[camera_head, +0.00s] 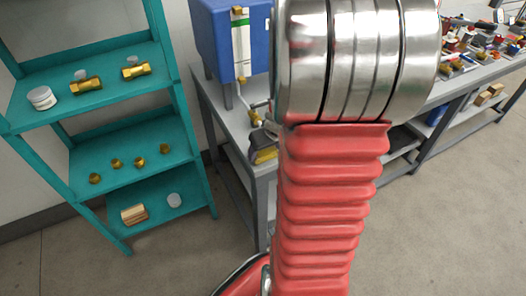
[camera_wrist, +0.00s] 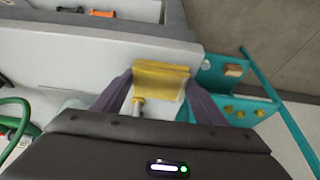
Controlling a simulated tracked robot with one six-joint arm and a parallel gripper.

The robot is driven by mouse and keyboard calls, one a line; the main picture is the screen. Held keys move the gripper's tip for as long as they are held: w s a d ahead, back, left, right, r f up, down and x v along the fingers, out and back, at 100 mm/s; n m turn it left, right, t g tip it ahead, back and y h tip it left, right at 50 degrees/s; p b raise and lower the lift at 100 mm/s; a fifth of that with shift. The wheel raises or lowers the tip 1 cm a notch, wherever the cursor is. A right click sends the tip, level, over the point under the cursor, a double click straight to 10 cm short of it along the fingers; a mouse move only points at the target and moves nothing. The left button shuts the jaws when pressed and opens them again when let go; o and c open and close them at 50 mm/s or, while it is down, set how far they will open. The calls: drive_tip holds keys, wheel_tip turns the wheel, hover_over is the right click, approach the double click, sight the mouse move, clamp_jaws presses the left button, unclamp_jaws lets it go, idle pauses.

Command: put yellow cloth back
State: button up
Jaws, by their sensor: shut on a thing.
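The yellow cloth (camera_wrist: 162,78) is between the two fingers of my gripper (camera_wrist: 160,88) in the wrist view. My gripper is shut on it. It hangs over or just in front of the edge of a pale grey bench top (camera_wrist: 95,45); contact with the bench is not clear. In the head view a bit of yellow cloth (camera_head: 265,155) shows at the bench corner, just left of my red arm. My arm hides most of the gripper there. A pale rod-like part (camera_wrist: 138,106) shows just below the cloth in the wrist view.
A teal shelf (camera_head: 90,145) with brass fittings and white jars stands left. A blue tank (camera_head: 222,45) with a gauge tube stands on the grey bench (camera_head: 224,108). A cluttered workbench (camera_head: 465,75) is at right. A green hose (camera_wrist: 22,115) lies left in the wrist view.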

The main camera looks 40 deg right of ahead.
drive_tip(key=o, duration=1.1)
drive_tip(key=shift+f, duration=0.1)
drive_tip(key=shift+v, duration=6.1)
drive_tip(key=s+a+r+n, duration=0.1)
drive_tip(key=a+r, duration=0.1)
drive_tip(key=a, duration=0.7)
drive_tip(key=s+a+r+n+t, duration=0.1)
drive_tip(key=s+a+r, duration=0.1)
drive_tip(key=a, duration=0.6)
drive_tip(key=s+a+r+n+y, duration=0.1)
drive_tip(key=a+r, duration=0.3)
drive_tip(key=a, duration=0.5)
drive_tip(key=shift+s+a+r, duration=0.25)
drive_tip(key=shift+s+a, duration=0.05)
drive_tip(key=shift+a, duration=0.1)
